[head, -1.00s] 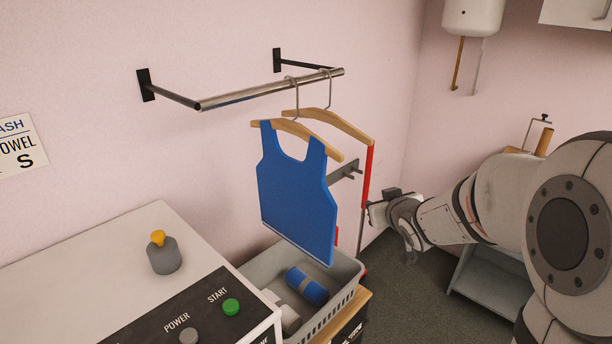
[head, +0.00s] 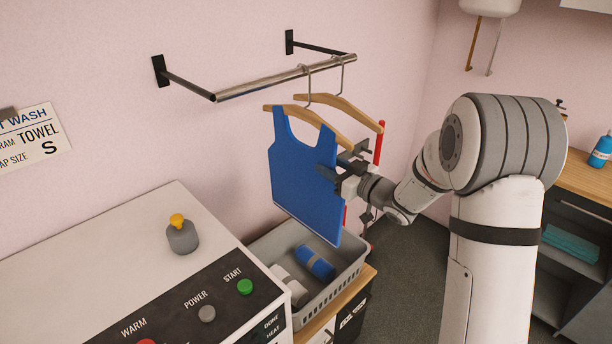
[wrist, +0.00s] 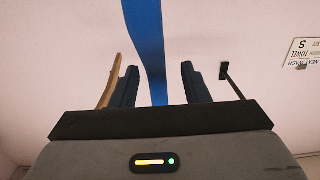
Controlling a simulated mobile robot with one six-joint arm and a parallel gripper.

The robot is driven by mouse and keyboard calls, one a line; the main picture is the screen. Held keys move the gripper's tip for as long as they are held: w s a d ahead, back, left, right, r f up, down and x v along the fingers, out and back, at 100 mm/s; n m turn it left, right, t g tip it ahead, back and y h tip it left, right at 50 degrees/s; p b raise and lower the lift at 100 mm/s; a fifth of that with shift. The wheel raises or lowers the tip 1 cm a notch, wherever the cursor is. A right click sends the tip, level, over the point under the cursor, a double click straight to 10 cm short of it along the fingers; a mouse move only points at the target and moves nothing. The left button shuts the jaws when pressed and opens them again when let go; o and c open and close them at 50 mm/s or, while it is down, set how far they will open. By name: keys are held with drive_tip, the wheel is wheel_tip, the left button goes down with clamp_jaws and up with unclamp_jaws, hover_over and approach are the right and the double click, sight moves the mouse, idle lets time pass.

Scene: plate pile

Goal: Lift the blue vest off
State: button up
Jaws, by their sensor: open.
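The blue vest (head: 300,172) hangs on a wooden hanger (head: 309,116) from the metal rail (head: 290,78). A second wooden hanger (head: 346,106) hangs behind it, with something red (head: 379,143) at its right end. My gripper (head: 332,172) is at the vest's upper right edge in the head view. In the wrist view a blue strip of the vest (wrist: 147,40) runs between the two open fingers of my gripper (wrist: 158,84), with gaps on both sides. A wooden piece (wrist: 111,85) shows beside the left finger.
A grey basket (head: 342,284) with a blue roll (head: 314,262) and a pale roll stands below the vest. A wooden counter (head: 580,182) is at the right.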

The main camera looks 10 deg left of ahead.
sight(321, 159)
drive_tip(key=p+x, duration=0.1)
drive_tip(key=x, duration=0.3)
drive_tip(key=shift+w+r, duration=0.1)
drive_tip(key=shift+r, duration=0.05)
drive_tip(key=shift+d, duration=0.1)
drive_tip(key=shift+c, duration=0.4)
clamp_jaws()
